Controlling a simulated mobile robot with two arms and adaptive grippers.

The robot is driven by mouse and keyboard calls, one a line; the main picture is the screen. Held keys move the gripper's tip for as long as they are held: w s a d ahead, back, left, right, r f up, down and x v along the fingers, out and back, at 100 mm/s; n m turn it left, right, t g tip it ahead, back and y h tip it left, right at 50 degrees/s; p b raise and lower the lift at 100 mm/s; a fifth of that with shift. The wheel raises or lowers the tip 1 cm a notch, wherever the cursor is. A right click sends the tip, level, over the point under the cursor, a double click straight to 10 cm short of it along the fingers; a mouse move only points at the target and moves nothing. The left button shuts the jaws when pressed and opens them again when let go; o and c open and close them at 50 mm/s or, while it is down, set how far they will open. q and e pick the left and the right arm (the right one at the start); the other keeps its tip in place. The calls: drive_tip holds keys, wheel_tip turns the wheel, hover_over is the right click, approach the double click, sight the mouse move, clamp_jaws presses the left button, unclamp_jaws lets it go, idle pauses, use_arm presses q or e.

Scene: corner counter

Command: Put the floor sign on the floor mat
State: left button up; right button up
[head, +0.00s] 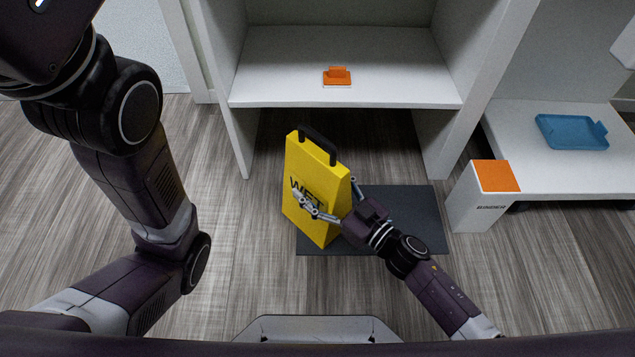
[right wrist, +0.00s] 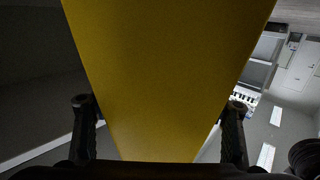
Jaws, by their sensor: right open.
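The yellow floor sign (head: 311,184) is upright with a black handle on top and "WET" on its face. Its lower end overlaps the left part of the dark grey floor mat (head: 410,222), with one bottom corner appearing left of the mat. I cannot tell whether its base touches down. My right gripper (head: 327,192) is open, with one finger across the sign's front face and the other at its far side. In the right wrist view the yellow sign (right wrist: 165,75) fills the middle between the two fingers. My left arm shows, but its gripper is not in view.
A white shelf unit (head: 340,62) with an orange item (head: 337,76) stands behind the mat. To the right are a white binder box with an orange top (head: 495,176) and a low white shelf holding a blue tray (head: 571,132). Wooden floor left of the sign is clear.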

sight(342, 204)
drive_tip(key=p+v, duration=0.5)
drive_tip(key=v, duration=0.5)
drive_tip(key=shift+s+d+r, duration=0.15)
drive_tip(key=shift+s+d, duration=0.05)
drive_tip(key=shift+v, duration=0.8)
